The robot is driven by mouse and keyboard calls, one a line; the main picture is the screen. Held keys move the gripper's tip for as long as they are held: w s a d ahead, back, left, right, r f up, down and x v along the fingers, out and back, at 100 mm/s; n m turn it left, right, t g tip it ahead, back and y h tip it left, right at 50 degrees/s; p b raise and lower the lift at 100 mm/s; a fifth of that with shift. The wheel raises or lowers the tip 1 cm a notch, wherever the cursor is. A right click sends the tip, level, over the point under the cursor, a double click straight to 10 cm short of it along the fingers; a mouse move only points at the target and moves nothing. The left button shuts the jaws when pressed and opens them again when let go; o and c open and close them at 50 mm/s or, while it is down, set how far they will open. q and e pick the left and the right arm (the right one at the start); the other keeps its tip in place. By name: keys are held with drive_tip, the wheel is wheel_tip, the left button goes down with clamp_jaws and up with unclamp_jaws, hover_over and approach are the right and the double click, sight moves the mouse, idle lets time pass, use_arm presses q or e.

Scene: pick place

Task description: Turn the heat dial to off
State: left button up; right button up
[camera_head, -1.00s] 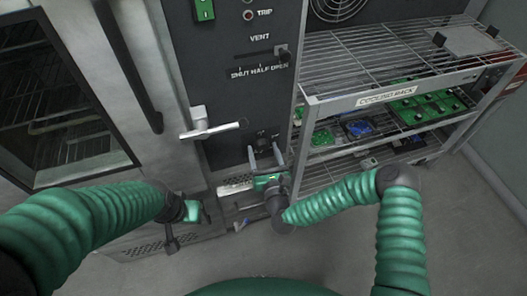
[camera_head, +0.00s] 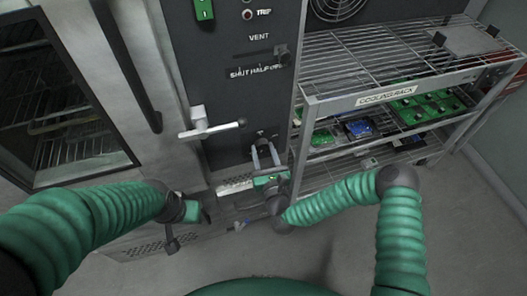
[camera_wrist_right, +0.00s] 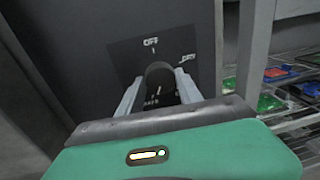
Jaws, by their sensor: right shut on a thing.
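The black heat dial (camera_wrist_right: 158,78) sits on the dark panel, with OFF above it, a label that looks like DRY at upper right and another below that looks like BAKE. It also shows small in the head view (camera_head: 263,137). My right gripper (camera_wrist_right: 158,84) has its two grey fingers on either side of the dial, shut on it; it also shows in the head view (camera_head: 265,148). I cannot tell which label the dial points to. My left gripper (camera_head: 194,212) hangs low at left, away from the dial; its fingers are not clear.
A white lever handle (camera_head: 212,129) sticks out of the panel above left of the dial. The cooling rack (camera_head: 385,98) stands close on the right, with green and blue items on its shelves. An oven door (camera_head: 60,110) is at left. The floor (camera_head: 340,245) in front is clear.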

drive_tip(key=n, duration=0.5)
drive_tip(key=shift+n+b, duration=0.3)
drive_tip(key=shift+b, duration=0.1)
drive_tip(key=n, duration=0.5)
drive_tip(key=shift+f+n+t+y, duration=0.1)
drive_tip(key=shift+n+t+y, duration=0.2)
drive_tip(key=shift+n+y, duration=0.1)
drive_tip(key=n+y, duration=0.1)
drive_tip(key=n, duration=0.5)
drive_tip(key=shift+f, duration=0.1)
drive_tip(key=n, duration=0.6)
drive_tip(key=shift+f+y, duration=0.1)
drive_tip(key=shift+y, duration=0.2)
drive_tip(key=n+g, duration=0.1)
drive_tip(key=n, duration=0.3)
drive_tip(key=shift+d+n+y, duration=0.1)
drive_tip(key=shift+n+y, duration=0.2)
drive_tip(key=shift+n, duration=0.1)
drive_tip(key=n, duration=0.5)
drive_tip(key=shift+s+f+n, duration=0.1)
drive_tip(key=shift+f+n, duration=0.05)
drive_tip(key=shift+n, duration=0.25)
drive_tip(key=n, duration=0.4)
drive_tip(key=shift+d+g, duration=0.1)
drive_tip(key=shift+g, duration=0.3)
drive_tip(key=n, duration=0.5)
drive_tip(key=shift+b, duration=0.3)
drive_tip(key=shift+d, duration=0.1)
